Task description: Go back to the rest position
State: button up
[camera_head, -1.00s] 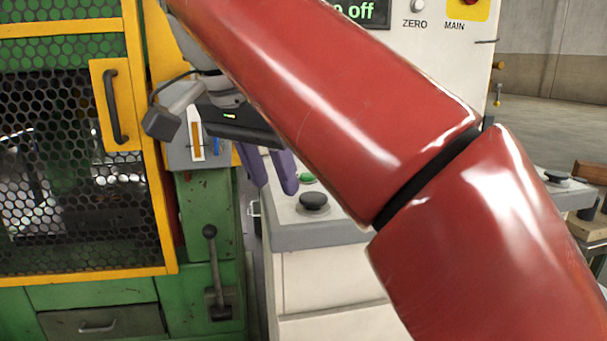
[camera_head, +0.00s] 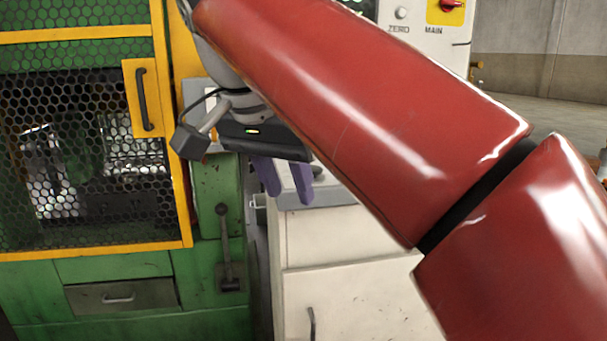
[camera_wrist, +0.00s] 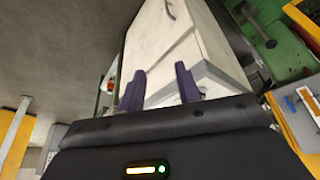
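My gripper (camera_head: 286,180) hangs at the end of my red arm, in front of the white cabinet's top edge. Its two purple fingers stand apart with nothing between them. In the wrist view my gripper (camera_wrist: 160,88) also shows open and empty, with the white cabinet (camera_wrist: 175,45) behind the fingers. My arm crosses the head view from upper left to lower right and hides much of the cabinet and its panel.
A green machine (camera_head: 115,268) with a yellow-framed mesh door (camera_head: 95,247) stands at the left. A lever (camera_head: 225,245) sticks out of its front. The white cabinet (camera_head: 345,262) stands beside it. A red MAIN switch (camera_head: 450,6) is at the top. Open floor shows at the right.

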jog(key=s+d+f+n, duration=0.2)
jog(key=d+f, duration=0.3)
jog(key=f, duration=0.4)
jog(key=s+d+f+n+t+y, duration=0.1)
jog(key=s+d+f, duration=0.3)
jog(key=f, duration=0.6)
jog(key=s+d+f+n+y, duration=0.1)
jog(key=s+d+f+n, duration=0.1)
jog(key=d+f, duration=0.6)
jog(key=shift+s+d+f+n+t, duration=0.3)
jog(key=shift+s+f+n, duration=0.1)
jog(key=shift+s+f, duration=0.25)
